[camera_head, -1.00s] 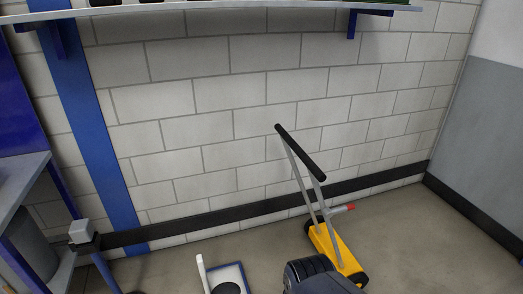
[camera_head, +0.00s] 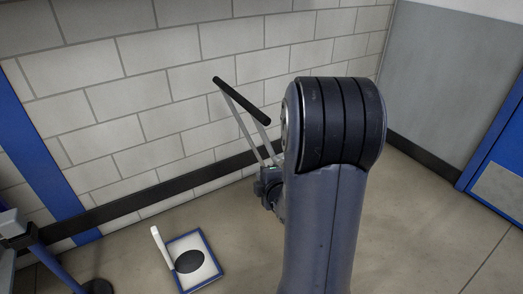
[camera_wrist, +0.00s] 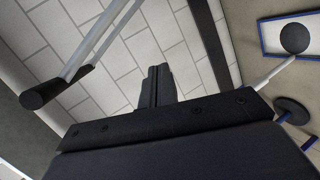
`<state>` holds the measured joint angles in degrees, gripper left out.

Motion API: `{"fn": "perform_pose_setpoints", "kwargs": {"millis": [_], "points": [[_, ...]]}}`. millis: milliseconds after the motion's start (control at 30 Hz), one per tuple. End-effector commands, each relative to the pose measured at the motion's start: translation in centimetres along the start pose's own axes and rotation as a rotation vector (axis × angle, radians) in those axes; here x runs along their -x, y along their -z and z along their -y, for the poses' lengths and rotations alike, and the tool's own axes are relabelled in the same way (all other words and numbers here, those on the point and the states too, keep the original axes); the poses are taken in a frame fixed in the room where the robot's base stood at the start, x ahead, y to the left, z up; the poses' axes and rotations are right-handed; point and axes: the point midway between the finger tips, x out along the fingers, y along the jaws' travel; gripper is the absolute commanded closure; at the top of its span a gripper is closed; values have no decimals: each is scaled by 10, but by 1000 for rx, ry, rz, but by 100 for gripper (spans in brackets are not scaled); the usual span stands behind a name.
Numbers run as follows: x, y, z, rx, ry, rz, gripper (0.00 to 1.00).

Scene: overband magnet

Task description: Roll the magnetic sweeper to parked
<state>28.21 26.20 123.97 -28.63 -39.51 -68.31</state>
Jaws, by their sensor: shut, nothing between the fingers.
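The magnetic sweeper shows in the head view as a black bar grip (camera_head: 242,100) on two grey handle poles (camera_head: 243,122), leaning near the block wall. Its yellow body is hidden behind my arm. In the wrist view the sweeper's grip (camera_wrist: 58,87) and pale poles (camera_wrist: 102,38) are at upper left. My gripper (camera_wrist: 158,72) points toward the wall, its dark fingers together and empty. The fingers are to the right of the grip in that picture and apart from it. No marked parking place can be made out.
A blue-rimmed white tray (camera_head: 216,270) with a dark disc and a white upright piece is on the floor at lower left; it also shows in the wrist view (camera_wrist: 262,38). A post on a round base (camera_head: 97,287) stands farther left. Floor at right is open.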

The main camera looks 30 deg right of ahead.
Motion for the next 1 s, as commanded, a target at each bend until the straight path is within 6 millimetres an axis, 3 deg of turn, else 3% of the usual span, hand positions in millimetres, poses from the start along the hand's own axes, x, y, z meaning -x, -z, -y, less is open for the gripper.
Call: {"fn": "perform_pose_setpoints", "kwargs": {"millis": [100,300,667,1000], "points": [[-16,-13,3,150,-130,-51,100],[-22,-26,0,367,-356,-106,100],[-22,-31,-6,492,-513,-118,100],[-77,-15,-33,490,-513,-121,100]]}}
